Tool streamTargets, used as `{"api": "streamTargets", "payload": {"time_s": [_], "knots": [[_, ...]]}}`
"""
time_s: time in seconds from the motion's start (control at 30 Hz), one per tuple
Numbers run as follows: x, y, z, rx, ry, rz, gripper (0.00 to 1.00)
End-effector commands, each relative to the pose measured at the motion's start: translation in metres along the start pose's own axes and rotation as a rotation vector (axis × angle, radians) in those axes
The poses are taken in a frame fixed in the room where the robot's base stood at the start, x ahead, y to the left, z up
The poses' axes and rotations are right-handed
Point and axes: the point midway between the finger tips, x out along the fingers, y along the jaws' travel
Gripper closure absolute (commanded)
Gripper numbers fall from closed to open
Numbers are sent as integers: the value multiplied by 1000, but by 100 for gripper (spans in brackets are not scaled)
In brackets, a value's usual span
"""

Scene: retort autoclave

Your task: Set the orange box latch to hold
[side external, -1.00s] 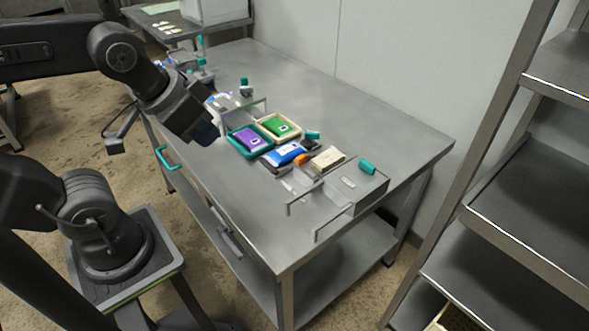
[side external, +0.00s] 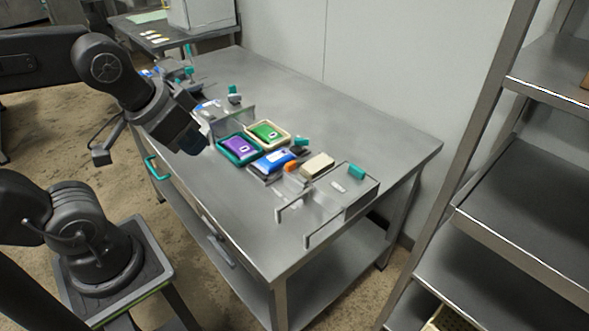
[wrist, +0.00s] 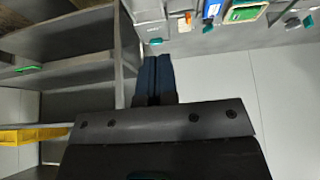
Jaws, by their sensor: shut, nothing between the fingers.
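A small orange part (side external: 291,167), which I take to be the box latch, lies between the blue pack and the cream block on the steel table. Its setting is too small to read. In the wrist view a small orange spot (wrist: 188,18) shows near the top edge, beside the blue pack. My gripper (side external: 194,145) is above the table near its front edge, left of the purple pouch and well apart from the orange part. In the wrist view its dark blue fingers (wrist: 154,62) are together, with nothing between them.
A teal tray holds a purple pouch (side external: 239,146); a cream tray holds a green one (side external: 265,132). A blue pack (side external: 272,161) and a cream block (side external: 318,164) lie nearby. A raised metal frame (side external: 309,237) stands at the right. The table's back is clear. Steel shelves (side external: 515,175) stand at right.

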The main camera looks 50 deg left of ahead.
Motion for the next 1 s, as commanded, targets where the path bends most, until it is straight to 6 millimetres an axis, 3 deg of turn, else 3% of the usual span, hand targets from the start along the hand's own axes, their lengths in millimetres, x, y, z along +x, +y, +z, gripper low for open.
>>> {"api": "streamTargets", "payload": {"time_s": [0.17, 0.33, 0.47, 0.57, 0.63, 0.77, 1.0], "knots": [[0, 0, 0, 0, 0, 0, 100], [1, -1, -6, 0, -11, -2, 86], [6, -4, -30, -1, -61, -8, 73], [18, -9, -59, 1, -119, -13, 64], [29, -14, -80, 1, -162, -16, 58], [58, -24, -116, 2, -239, -18, 58], [132, -48, -165, 1, -379, -14, 58]]}}
